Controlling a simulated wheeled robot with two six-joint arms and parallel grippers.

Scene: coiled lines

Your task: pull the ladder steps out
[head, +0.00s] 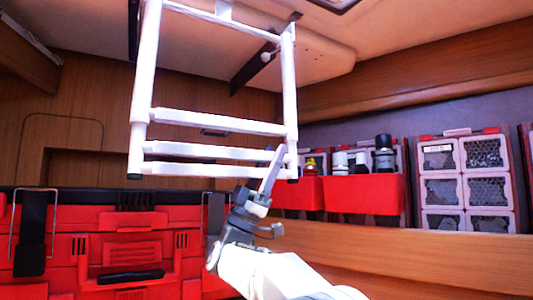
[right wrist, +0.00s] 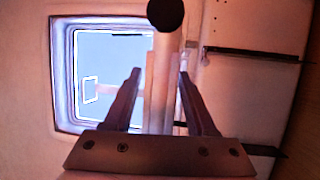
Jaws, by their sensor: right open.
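The white ladder (head: 215,121) hangs from the ceiling, with its rungs close together near the bottom. Its two side rails end in black caps; the right rail (head: 290,95) is the one nearest my gripper. My right gripper (head: 272,185) is open beside the lower end of that rail. In the right wrist view, a white rail (right wrist: 161,70) with a round black end cap (right wrist: 166,14) appears between the spread fingers. I cannot tell whether the fingers touch it. My left gripper is not in view.
Red cases (head: 130,245) stand along the wall at the lower left. A red bin (head: 365,194) with bottles and a white-framed drawer unit (head: 465,185) sit on a wooden shelf at right. A ceiling hatch (right wrist: 100,75) shows in the right wrist view.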

